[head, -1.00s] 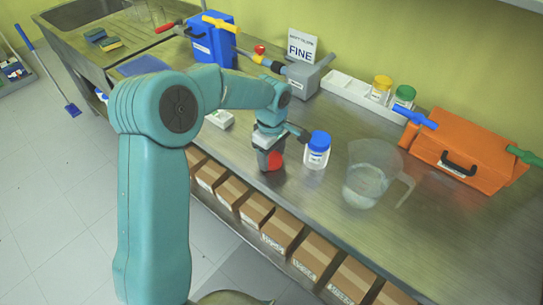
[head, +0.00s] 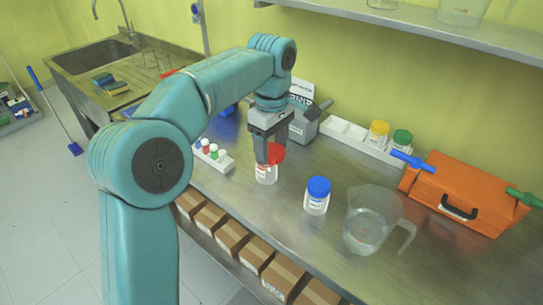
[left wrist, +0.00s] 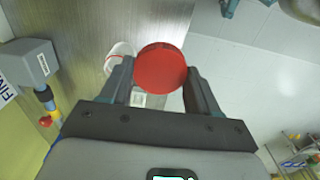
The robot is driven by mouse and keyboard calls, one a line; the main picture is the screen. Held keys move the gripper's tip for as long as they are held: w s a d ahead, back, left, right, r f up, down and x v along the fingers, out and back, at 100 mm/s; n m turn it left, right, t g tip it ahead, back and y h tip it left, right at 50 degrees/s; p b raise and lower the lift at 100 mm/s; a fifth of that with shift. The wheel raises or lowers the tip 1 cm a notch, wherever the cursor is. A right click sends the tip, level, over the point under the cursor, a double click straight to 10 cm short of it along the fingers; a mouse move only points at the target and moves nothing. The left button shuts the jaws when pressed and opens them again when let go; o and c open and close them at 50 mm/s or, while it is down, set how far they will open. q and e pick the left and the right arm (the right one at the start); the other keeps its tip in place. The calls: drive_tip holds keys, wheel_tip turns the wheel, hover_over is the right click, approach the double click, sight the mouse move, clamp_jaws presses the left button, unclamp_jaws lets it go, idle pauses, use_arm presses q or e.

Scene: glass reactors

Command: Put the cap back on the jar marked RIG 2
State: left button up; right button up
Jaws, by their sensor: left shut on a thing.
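My left gripper (head: 268,160) is shut on a red cap (head: 277,153), which also shows between the fingers in the left wrist view (left wrist: 160,68). An open clear jar (head: 266,175) with a white label stands upright on the bench just below the cap. Its label is too small to read. In the left wrist view the jar's rim (left wrist: 119,49) shows to the left of the cap, so the two look offset. I cannot tell whether they touch. A second jar (head: 316,203) with a blue lid stands to the right. My right gripper is not in view.
A clear jug (head: 368,228) stands right of the blue-lidded jar. A small rack (head: 222,165) of coloured caps is at the left. Behind are a grey box (head: 304,127), a white tray (head: 343,133) with yellow- and green-lidded jars, and an orange case (head: 468,190).

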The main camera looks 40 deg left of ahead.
use_arm(q)
drive_tip(key=shift+r, duration=0.1)
idle(0.3)
drive_tip(key=s+d+f+m, duration=0.1)
drive_tip(key=d+f+m, duration=0.2)
drive_tip(key=f+m, duration=0.1)
drive_tip(key=s+d+f+m, duration=0.1)
drive_tip(key=d+f+m, duration=0.3)
drive_tip(key=m, duration=0.3)
drive_tip(key=s+d+f+m, duration=0.1)
drive_tip(key=d+f+m, duration=0.3)
drive_tip(key=f+m, duration=0.1)
drive_tip(key=shift+s+d+f+m, duration=0.15)
drive_tip(key=shift+s+d+m, duration=0.05)
drive_tip(key=shift+m, duration=0.4)
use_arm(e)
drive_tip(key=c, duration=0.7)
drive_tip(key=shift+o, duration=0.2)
use_arm(q)
drive_tip(key=shift+a, duration=0.15)
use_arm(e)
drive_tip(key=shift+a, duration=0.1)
